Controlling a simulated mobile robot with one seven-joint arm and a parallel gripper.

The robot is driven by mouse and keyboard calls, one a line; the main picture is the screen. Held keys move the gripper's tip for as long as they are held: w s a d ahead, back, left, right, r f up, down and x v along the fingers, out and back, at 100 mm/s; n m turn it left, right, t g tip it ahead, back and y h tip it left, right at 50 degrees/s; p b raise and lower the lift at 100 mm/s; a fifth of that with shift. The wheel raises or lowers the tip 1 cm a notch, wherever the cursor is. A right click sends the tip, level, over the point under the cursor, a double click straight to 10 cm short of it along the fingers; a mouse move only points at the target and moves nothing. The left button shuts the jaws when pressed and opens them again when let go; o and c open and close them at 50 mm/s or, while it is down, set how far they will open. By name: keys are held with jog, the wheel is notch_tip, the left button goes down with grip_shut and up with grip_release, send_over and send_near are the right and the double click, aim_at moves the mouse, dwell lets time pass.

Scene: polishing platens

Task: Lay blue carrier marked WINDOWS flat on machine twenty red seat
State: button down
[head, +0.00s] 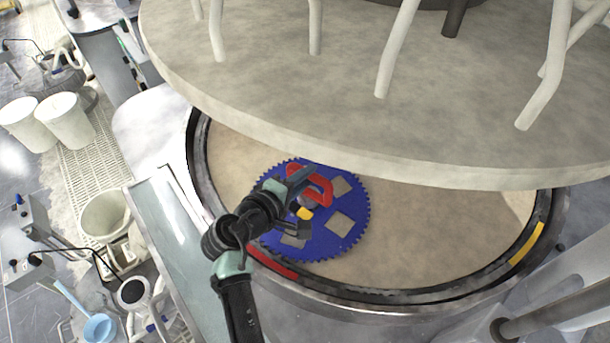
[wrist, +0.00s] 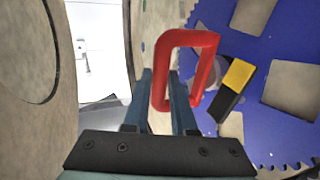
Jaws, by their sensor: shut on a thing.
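The blue toothed carrier (head: 341,222) with several tan square windows is over the tan lower platen (head: 430,235), at its left front. It also shows at the right of the wrist view (wrist: 268,132). Its lettering is not readable. My gripper (head: 299,183) is shut on the carrier's red handle (head: 322,183); in the wrist view the red loop (wrist: 206,76) passes between the fingers (wrist: 163,92). A red mark (head: 271,263) on the dark rim lies just in front of the carrier. I cannot tell whether the carrier touches the platen.
A large upper platen (head: 350,130) with pale posts overhangs the back of the lower one. A yellow mark (head: 526,244) is on the rim at right. White buckets (head: 66,121) and a pale-topped side bench (head: 172,225) stand left. The platen's middle and right are bare.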

jog(key=shift+b, duration=0.3)
dwell(0.4)
jog(key=c, duration=0.7)
grip_release()
jog(key=shift+f, duration=0.1)
jog(key=shift+o, duration=0.2)
jog(key=shift+s+f, duration=0.15)
jog(key=shift+f, duration=0.25)
jog(key=b+v, duration=0.3)
jog(key=v, duration=1)
jog(key=shift+r, duration=0.3)
